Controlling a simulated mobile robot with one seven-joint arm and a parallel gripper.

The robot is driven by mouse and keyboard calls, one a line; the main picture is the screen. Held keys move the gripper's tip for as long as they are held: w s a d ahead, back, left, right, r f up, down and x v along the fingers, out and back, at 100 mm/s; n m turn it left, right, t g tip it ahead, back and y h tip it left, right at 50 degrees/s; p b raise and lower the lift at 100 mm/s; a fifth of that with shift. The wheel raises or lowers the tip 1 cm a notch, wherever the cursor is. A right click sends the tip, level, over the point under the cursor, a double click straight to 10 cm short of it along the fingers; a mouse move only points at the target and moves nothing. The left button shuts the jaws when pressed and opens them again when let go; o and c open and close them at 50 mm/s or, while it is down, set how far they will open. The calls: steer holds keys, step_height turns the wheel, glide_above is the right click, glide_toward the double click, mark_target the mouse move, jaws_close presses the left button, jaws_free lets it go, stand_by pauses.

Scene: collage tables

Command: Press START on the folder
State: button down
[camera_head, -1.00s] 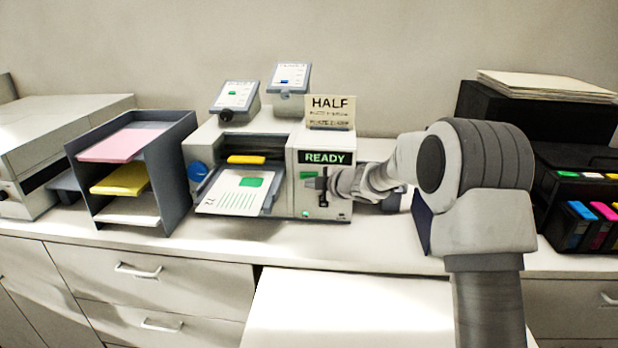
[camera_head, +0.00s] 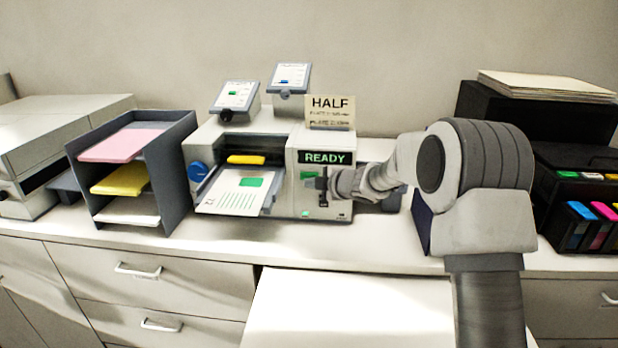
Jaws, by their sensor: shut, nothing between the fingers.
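The folder (camera_head: 228,145) is a pale machine on the counter, with a black display (camera_head: 325,158) that reads READY in green. A sheet with a green patch (camera_head: 238,190) lies on its front tray. Small green marks show on its right front panel, one (camera_head: 308,175) just left of my gripper and one (camera_head: 305,213) lower down. My gripper (camera_head: 322,184) is shut and empty, close in front of this panel below the display. I cannot tell whether it touches the panel. START lettering is not readable; my gripper hides part of the panel.
A grey sorter (camera_head: 184,170) with pink, yellow and white paper stands left of the folder. A sign reading HALF (camera_head: 330,112) stands on top of the folder. A dark rack with coloured cartridges (camera_head: 605,225) is at right. Bare counter (camera_head: 110,232) runs along the front.

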steer(key=shift+w+p, duration=0.4)
